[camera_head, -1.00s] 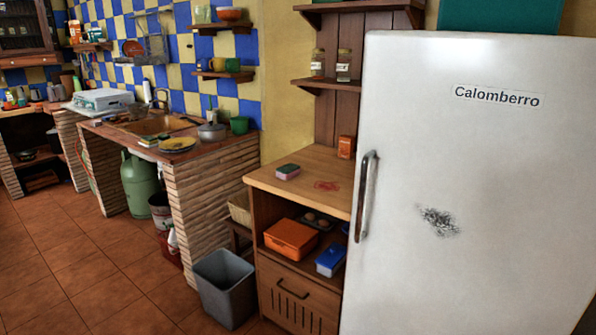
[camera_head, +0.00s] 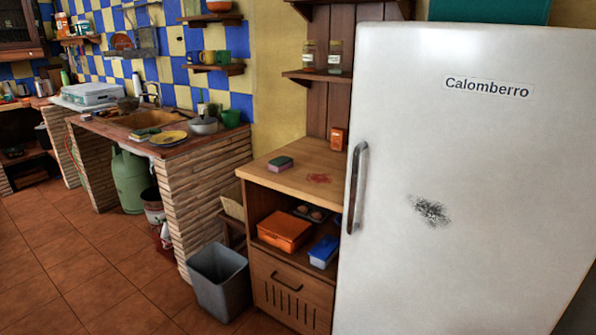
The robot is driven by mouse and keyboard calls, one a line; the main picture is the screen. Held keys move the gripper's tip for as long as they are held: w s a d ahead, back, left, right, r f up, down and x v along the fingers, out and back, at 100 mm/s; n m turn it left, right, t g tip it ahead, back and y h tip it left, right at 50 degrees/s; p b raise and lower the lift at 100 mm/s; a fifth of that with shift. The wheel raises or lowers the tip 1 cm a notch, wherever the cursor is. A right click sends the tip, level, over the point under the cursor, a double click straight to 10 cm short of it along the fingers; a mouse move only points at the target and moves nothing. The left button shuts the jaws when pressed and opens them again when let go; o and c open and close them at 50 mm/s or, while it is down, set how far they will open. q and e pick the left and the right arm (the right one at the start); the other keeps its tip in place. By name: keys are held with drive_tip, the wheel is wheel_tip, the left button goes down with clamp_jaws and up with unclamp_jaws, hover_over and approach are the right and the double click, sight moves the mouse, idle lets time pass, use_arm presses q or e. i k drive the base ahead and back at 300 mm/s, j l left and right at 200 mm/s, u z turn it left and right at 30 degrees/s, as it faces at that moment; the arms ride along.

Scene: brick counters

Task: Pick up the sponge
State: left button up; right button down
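The sponge (camera_head: 280,163) is a small block with a dark green top and a pink lower part. It lies flat on the wooden top of a small cabinet, near its left front side, left of the fridge. A red stain is on the cabinet top to its right. Neither of my grippers shows in this view.
The white fridge (camera_head: 460,190) stands right of the wooden cabinet (camera_head: 285,183). An orange box (camera_head: 284,231) and a blue box (camera_head: 324,251) sit on the cabinet's shelf. A grey bin (camera_head: 219,282) stands at its left. The tiled floor (camera_head: 75,260) is open at the left.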

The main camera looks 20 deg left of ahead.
sight(281, 164)
drive_tip(key=i+j+z, duration=0.4)
drive_tip(key=i+j, duration=0.15)
drive_tip(key=j, duration=0.25)
drive_tip(key=i+j+z, duration=0.2)
drive_tip(key=j, duration=0.25)
drive_tip(key=i, duration=0.05)
